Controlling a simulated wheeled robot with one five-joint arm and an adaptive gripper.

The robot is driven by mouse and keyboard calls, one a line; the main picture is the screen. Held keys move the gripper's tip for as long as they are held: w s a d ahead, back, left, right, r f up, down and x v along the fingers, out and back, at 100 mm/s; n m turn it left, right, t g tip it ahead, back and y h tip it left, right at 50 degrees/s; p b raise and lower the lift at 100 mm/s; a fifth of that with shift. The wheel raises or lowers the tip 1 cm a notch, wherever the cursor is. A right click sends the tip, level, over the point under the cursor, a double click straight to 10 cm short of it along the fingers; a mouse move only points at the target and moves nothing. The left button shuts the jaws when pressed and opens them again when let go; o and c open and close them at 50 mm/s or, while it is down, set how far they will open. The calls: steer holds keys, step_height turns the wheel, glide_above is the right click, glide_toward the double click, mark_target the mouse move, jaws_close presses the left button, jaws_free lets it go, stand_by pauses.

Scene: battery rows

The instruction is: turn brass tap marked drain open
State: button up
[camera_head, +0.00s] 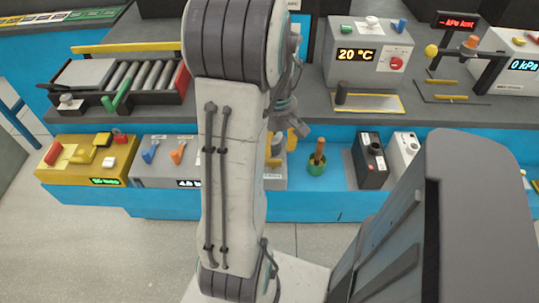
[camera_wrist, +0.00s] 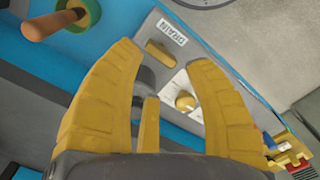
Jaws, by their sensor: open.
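In the wrist view a white label reading DRAIN (camera_wrist: 172,32) is on a grey box, with a short brass bar (camera_wrist: 160,53), the tap's handle, just beside it. A round brass knob (camera_wrist: 185,101) sits on a white plate nearby. My gripper (camera_wrist: 163,57) is open, its two yellow fingers spread either side of the brass bar in the picture. I cannot tell whether they touch it. A narrow yellow bar also shows between the fingers; I cannot tell what it belongs to. In the head view my gripper (camera_head: 297,131) is partly hidden behind my arm, above the front shelf.
A green pot with a wooden handle (camera_head: 317,160) stands right of the drain box; the wrist view shows a similar wooden handle at upper left. A black box (camera_head: 370,160) and white box (camera_head: 403,150) stand farther right. A grey box with blue and orange levers (camera_head: 165,160) is left.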

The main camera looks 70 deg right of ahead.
steer(key=shift+w+d+n, duration=0.2)
steer(key=shift+d+n, duration=0.05)
steer(key=shift+n, duration=0.85)
steer(key=n, duration=0.5)
steer(key=shift+d, duration=0.1)
steer(key=shift+f+b, duration=0.6)
steer(key=shift+f, duration=3.05)
steer(key=shift+c, duration=0.2)
jaws_close()
